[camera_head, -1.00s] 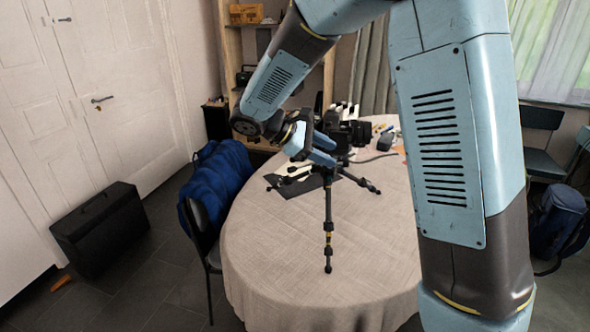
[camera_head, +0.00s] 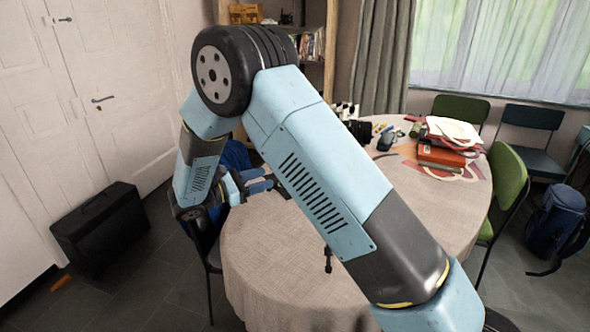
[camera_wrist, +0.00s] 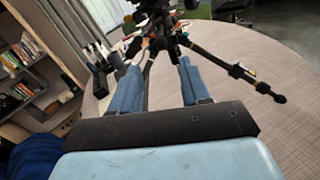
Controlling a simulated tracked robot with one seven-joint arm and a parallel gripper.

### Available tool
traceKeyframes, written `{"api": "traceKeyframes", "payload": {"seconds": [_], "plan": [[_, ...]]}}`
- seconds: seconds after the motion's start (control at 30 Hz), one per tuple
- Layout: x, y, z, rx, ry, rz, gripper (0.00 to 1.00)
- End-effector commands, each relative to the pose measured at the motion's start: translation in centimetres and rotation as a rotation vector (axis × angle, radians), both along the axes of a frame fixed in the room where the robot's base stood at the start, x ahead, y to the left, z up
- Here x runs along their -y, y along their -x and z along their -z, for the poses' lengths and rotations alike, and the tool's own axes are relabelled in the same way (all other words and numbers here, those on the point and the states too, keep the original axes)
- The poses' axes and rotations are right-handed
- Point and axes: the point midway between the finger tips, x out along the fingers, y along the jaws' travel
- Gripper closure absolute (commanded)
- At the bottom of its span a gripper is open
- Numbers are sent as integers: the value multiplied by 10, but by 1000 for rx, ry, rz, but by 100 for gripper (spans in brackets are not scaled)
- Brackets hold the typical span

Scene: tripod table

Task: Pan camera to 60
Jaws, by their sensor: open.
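The black tripod stands on the table (camera_head: 265,270). In the head view my arm hides most of it, and only a leg end (camera_head: 328,260) and part of the dark camera (camera_head: 358,130) show. In the wrist view the tripod (camera_wrist: 215,58) is at the top, its legs spread, and the camera's upper part is cut off. My gripper (camera_wrist: 158,70) is open, with two blue fingers apart and pointing toward the tripod. Nothing is clearly held between them. In the head view my gripper (camera_head: 268,180) is low, over the table's left edge, left of the tripod.
Books and papers (camera_head: 445,148) lie at the table's back right. A chair with a blue jacket (camera_head: 236,155) stands at the left, partly hidden by my arm. Green chairs (camera_head: 508,185) stand at the right. A black case (camera_head: 100,228) is on the floor. Shelves (camera_wrist: 30,75) stand at the left.

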Motion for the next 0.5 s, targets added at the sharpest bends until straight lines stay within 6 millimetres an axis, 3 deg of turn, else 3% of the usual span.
{"api": "traceKeyframes", "payload": {"seconds": [0.5], "plan": [[80, -41, -1, 0, -2, 5, 54]]}}
